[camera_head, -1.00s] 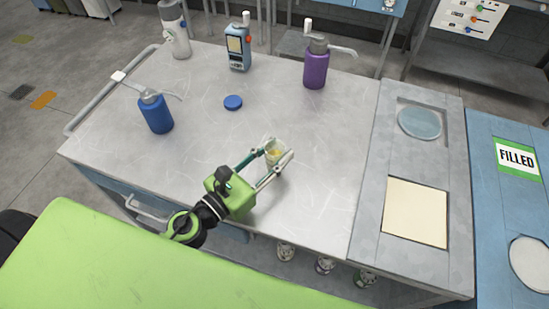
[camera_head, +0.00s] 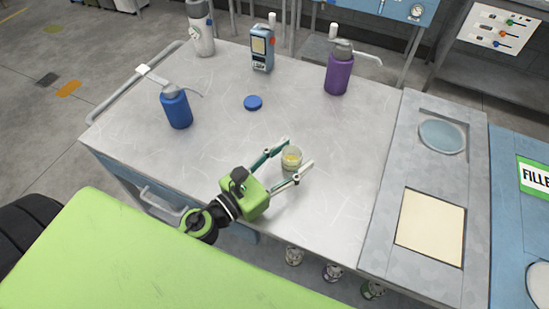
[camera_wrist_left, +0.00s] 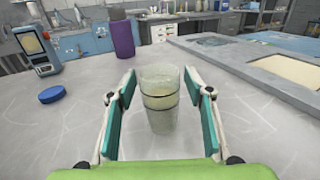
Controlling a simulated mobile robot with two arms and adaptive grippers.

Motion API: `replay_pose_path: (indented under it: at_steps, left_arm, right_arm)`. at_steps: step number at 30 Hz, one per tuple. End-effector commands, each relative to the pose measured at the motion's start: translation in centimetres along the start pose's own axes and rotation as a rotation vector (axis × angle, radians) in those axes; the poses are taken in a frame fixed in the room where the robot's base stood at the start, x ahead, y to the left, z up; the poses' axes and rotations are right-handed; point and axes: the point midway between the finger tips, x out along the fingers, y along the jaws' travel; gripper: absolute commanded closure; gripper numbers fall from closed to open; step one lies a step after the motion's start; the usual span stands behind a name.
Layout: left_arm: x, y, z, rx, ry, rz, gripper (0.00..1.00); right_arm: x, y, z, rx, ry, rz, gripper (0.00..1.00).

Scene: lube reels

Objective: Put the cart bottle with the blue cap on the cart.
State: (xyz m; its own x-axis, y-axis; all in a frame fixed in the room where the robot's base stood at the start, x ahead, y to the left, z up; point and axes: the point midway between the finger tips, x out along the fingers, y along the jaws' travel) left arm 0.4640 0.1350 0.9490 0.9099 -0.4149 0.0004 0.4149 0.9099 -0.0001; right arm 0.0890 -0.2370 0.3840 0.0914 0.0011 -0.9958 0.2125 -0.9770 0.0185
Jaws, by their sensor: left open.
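A clear glass jar (camera_head: 291,160) with yellowish contents stands upright on the grey cart top (camera_head: 225,140), near its front edge. The jar also shows in the left wrist view (camera_wrist_left: 160,108), without a lid. The blue cap (camera_head: 253,102) lies flat on the cart, behind and left of the jar; it also shows in the left wrist view (camera_wrist_left: 52,95). My left gripper (camera_head: 297,154) is open, with one finger on each side of the jar. In the left wrist view gaps show between the fingers and the jar. My right gripper is not in view.
A blue pump bottle (camera_head: 176,108), a white pump bottle (camera_head: 201,30), a blue handheld device (camera_head: 262,52) and a purple pump bottle (camera_head: 338,72) stand around the cart's left and back. A panel with a cream square (camera_head: 431,229) adjoins on the right.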

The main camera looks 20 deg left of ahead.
Motion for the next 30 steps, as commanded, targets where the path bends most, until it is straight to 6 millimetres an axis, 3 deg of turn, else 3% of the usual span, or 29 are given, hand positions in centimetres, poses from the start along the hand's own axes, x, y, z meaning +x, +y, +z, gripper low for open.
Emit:
replay_pose_path:
  at_steps: [7, 18, 24, 30]
  left_arm:
    - [-4.2, 0.0, -0.9, -0.003, 0.004, 0.001, 0.53]
    - [-10.2, 0.0, -0.6, -0.004, 0.002, 0.003, 0.53]
    - [-11.7, 0.0, -0.3, -0.001, 0.001, 0.002, 0.53]
    - [-12.0, 0.0, 0.0, 0.001, 0.000, 0.000, 0.53]
  right_arm:
    - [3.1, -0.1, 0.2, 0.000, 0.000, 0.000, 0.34]
    - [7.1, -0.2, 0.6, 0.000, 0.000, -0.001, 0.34]
    - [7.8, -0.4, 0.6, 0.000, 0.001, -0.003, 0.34]
    - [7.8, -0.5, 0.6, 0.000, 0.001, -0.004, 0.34]
